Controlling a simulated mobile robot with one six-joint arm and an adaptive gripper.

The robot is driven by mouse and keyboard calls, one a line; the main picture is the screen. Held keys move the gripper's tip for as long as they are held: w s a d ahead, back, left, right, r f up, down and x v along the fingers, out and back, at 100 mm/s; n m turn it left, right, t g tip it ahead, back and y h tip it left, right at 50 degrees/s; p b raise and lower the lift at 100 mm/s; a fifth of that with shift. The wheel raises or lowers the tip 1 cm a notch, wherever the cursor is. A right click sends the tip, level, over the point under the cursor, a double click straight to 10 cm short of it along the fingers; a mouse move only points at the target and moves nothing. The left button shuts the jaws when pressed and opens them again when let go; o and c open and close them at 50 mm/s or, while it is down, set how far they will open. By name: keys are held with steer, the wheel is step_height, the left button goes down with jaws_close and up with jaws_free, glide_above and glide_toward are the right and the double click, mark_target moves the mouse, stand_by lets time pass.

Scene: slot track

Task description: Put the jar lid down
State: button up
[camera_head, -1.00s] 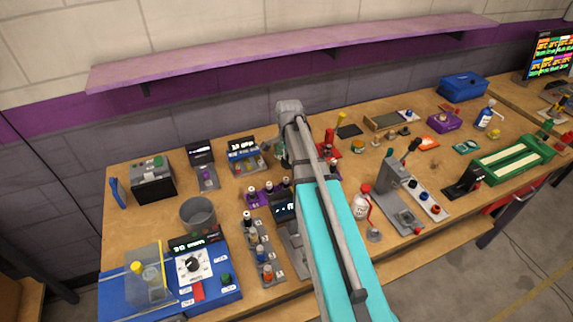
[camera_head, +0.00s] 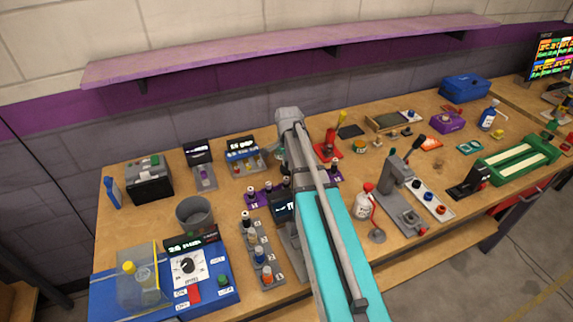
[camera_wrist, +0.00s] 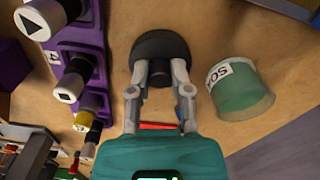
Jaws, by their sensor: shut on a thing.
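The jar lid (camera_wrist: 160,47) is a dark round disc at the top middle of the wrist view. A greenish jar (camera_wrist: 243,92) with a white label is to the right of the gripper, apart from the lid. In the head view my arm covers the gripper and the lid.
A purple rack (camera_wrist: 82,45) with several dark, white-ended cylinders stands close on the left in the wrist view. Bare wood shows between it and the lid. In the head view a grey bin (camera_head: 194,212) and a black box (camera_head: 149,182) stand farther left.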

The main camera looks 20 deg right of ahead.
steer(key=shift+f, duration=0.1)
steer(key=o, duration=0.8)
step_height(320, 180, up, 12)
steer(key=p, duration=1.2)
stand_by(0.7)
steer(key=shift+s+a+n, duration=2.4)
steer(key=shift+s+n, duration=0.1)
steer(key=shift+s, duration=0.1)
steer(key=shift+s+a+n, duration=2.4)
steer(key=shift+s+n, duration=0.1)
steer(key=shift+s, duration=0.15)
steer(key=shift+s+a+n, duration=2.4)
steer(key=shift+s+n, duration=0.1)
steer(key=shift+s, duration=0.1)
